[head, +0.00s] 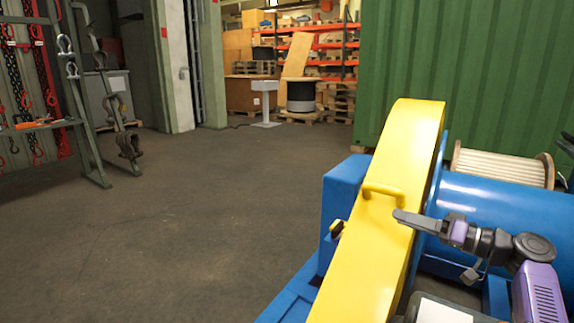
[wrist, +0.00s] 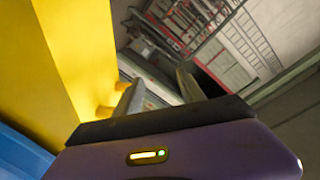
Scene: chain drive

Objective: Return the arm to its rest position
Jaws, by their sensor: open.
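My gripper (head: 408,217) is at the right of the head view, beside the yellow guard (head: 375,245) of a blue machine. In the wrist view its two fingers (wrist: 158,88) stand apart with no object seen between them. The guard's yellow handle (head: 384,191) is just above and left of the fingertips in the head view. In the wrist view parts of the handle (wrist: 105,111) show left of and partly behind the left finger. I cannot tell whether finger and handle touch. The guard (wrist: 85,45) fills the left of the wrist view.
The blue machine (head: 500,205) with its drum lies under and right of my arm. A cable reel (head: 500,166) and a green container (head: 455,60) are behind it. A rack with chains (head: 70,80) stands at left. The floor (head: 190,220) between is clear.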

